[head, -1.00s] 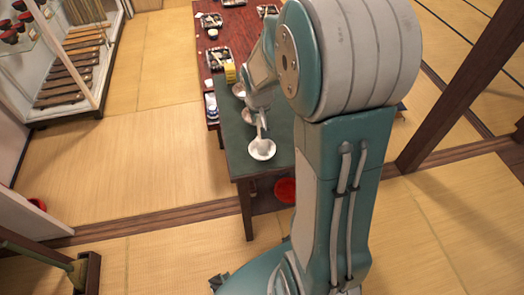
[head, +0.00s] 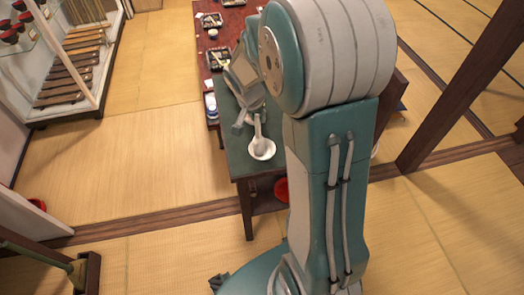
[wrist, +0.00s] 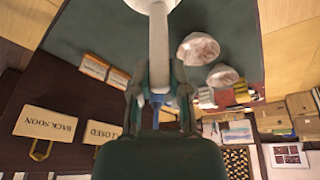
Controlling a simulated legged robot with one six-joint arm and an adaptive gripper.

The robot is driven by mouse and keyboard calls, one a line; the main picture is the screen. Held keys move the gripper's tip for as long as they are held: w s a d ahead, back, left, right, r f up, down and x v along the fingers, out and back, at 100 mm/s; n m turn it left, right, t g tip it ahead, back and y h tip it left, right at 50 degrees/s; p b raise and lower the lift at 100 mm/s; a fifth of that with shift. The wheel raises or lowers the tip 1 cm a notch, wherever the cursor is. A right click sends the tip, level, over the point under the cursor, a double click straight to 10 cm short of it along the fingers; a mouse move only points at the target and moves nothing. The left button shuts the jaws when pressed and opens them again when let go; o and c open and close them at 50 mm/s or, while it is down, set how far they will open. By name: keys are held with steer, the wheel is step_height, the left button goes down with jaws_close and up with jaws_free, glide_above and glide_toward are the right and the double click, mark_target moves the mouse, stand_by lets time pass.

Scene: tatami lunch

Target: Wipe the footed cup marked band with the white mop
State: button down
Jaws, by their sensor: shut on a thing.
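My gripper (wrist: 160,100) is shut on the pale handle of the white mop (wrist: 158,45), whose handle runs up the wrist view to a white round shape at the top edge. Two pale bowl-like cups, a nearer one (wrist: 199,48) and a smaller one (wrist: 222,76), stand right of the handle in the wrist view. I cannot read a band mark on either. My arm hides them in the head view.
The green table (head: 240,165) adjoins a red-brown table (head: 233,20) with lunch trays. In the wrist view, a BACK SOON sign (wrist: 46,122) and a CLOSED sign (wrist: 103,132) lie left, and boxes (wrist: 272,115) stand right. Tatami floor (head: 120,150) is clear at left.

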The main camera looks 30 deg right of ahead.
steer(key=n+t+y, duration=0.1)
steer(key=n, duration=0.5)
steer(key=shift+n, duration=0.4)
steer(key=shift+n+t+y, duration=0.2)
steer(key=shift+n+y, duration=0.4)
steer(key=shift+n, duration=1.15)
steer(key=shift+n+t+y, duration=0.2)
steer(key=shift+n+y, duration=0.4)
steer(key=shift+n, duration=1.15)
steer(key=m+h, duration=0.1)
steer(key=m, duration=0.2)
steer(key=m+h, duration=0.1)
steer(key=m, duration=0.3)
steer(key=shift+s+a+f, duration=0.1)
steer(key=shift+s, duration=0.1)
steer(key=m+g, duration=0.1)
steer(key=m, duration=0.2)
steer(key=m+h, duration=0.1)
steer(key=m, duration=0.2)
steer(key=shift+s+m+g, duration=0.2)
steer(key=shift+m+g, duration=0.2)
